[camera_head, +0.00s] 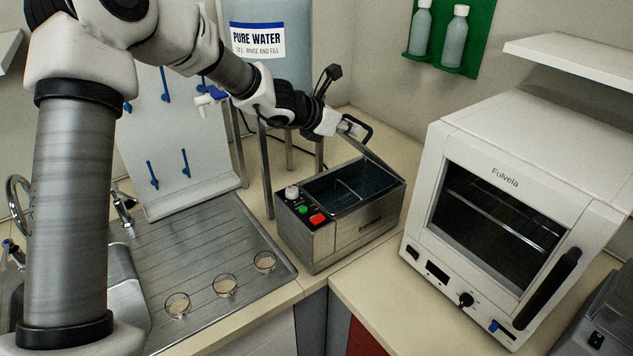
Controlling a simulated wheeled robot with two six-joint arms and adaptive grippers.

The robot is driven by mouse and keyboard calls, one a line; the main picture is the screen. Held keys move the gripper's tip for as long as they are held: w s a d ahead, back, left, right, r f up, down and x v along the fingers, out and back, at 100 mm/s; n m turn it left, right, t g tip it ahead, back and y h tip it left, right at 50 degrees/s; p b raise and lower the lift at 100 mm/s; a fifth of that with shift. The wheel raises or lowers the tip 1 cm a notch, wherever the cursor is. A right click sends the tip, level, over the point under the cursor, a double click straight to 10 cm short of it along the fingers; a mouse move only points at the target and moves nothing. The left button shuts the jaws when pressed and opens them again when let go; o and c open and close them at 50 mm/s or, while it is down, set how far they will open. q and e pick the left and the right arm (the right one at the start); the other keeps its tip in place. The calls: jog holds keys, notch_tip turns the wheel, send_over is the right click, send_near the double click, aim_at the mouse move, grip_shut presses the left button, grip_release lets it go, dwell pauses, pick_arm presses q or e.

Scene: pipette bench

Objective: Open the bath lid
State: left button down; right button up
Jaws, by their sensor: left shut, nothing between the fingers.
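The metal bath (345,238) stands on the bench corner in the middle of the view, with a control panel at its left end. Its top is uncovered and I see dark water (350,188) inside. The lid (378,160) is raised at the back right and shows nearly edge-on as a thin grey strip. Its black handle (362,128) is at the upper end, partly hidden. My left gripper (347,126) is at the handle, above the bath's back edge, shut with nothing held. I cannot tell whether it touches the handle or lid. My right gripper is not in view.
A white oven (510,210) stands close to the bath's right. A water tank (270,60) on legs is behind my left arm. A steel drainer (200,265) with three small glass dishes lies at the left. The bench in front of the oven's left side is clear.

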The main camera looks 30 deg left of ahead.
pick_arm(q)
jog(key=w+d+r+p, duration=0.2)
jog(key=w+p, duration=0.1)
jog(key=w, duration=0.2)
jog(key=w+d+r+p, duration=0.2)
jog(key=w+r+p, duration=0.1)
jog(key=w, duration=0.2)
jog(key=shift+w+d+p, duration=0.25)
jog(key=shift+p, duration=0.15)
jog(key=shift+w+d, duration=0.1)
dwell(0.3)
jog(key=shift+r, duration=0.1)
